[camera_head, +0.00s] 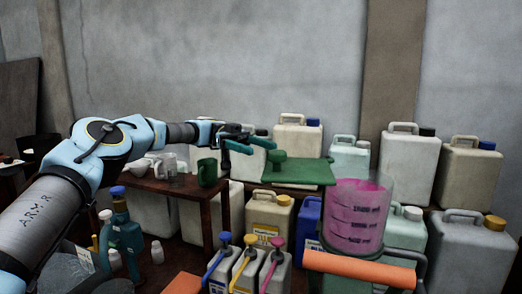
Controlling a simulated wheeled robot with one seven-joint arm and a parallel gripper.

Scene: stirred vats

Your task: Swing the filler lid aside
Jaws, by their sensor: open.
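A flat green plate (305,172), which looks like the filler lid, lies level near the middle of the view. A green knob (277,157) stands up near its left end. The plate's right end meets or passes behind a clear vessel (357,210) of pink liquid; I cannot tell whether they touch. My gripper (250,145), with teal fingers, is open and empty. The lid's hinge and what lies under the plate are hidden.
Several pale jerrycans (410,155) crowd behind and right of the vessel. An orange bar (358,268) crosses in front of it. Bottles with coloured pump tops (247,262) stand in front. A green mug (208,172) sits on a brown table at left. The space above the plate looks clear.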

